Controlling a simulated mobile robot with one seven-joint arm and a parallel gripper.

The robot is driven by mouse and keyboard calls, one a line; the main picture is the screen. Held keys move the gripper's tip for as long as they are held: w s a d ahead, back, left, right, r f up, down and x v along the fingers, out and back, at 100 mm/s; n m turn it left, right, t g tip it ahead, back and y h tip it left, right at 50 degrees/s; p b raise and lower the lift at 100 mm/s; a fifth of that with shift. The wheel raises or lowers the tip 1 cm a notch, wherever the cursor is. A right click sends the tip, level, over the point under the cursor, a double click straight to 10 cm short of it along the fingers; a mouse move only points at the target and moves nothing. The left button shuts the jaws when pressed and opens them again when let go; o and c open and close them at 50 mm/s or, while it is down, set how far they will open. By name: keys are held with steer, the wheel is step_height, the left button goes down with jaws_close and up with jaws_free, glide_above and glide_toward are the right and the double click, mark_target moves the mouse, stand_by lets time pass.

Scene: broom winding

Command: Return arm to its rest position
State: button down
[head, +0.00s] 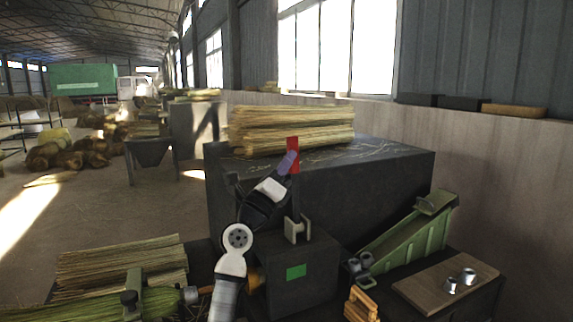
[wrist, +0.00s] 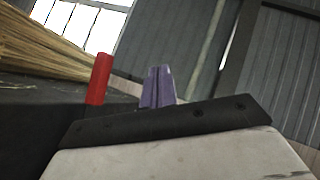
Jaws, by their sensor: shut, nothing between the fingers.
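My arm reaches up from the bottom middle of the head view, with a white and dark wrist. My gripper (head: 290,160) has purple fingers and is raised in front of the dark bench (head: 390,165), beside a red upright piece (head: 293,148). In the wrist view my gripper's purple fingers (wrist: 158,85) are together with nothing between them. The red piece (wrist: 99,79) stands left of them there; whether it touches them I cannot tell. A large straw bundle (head: 295,127) lies on the bench behind the gripper.
A dark box with a green button (head: 296,272) stands close right of my arm. Open floor shows at far left.

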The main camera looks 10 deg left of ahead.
steer(key=shift+s, duration=0.3)
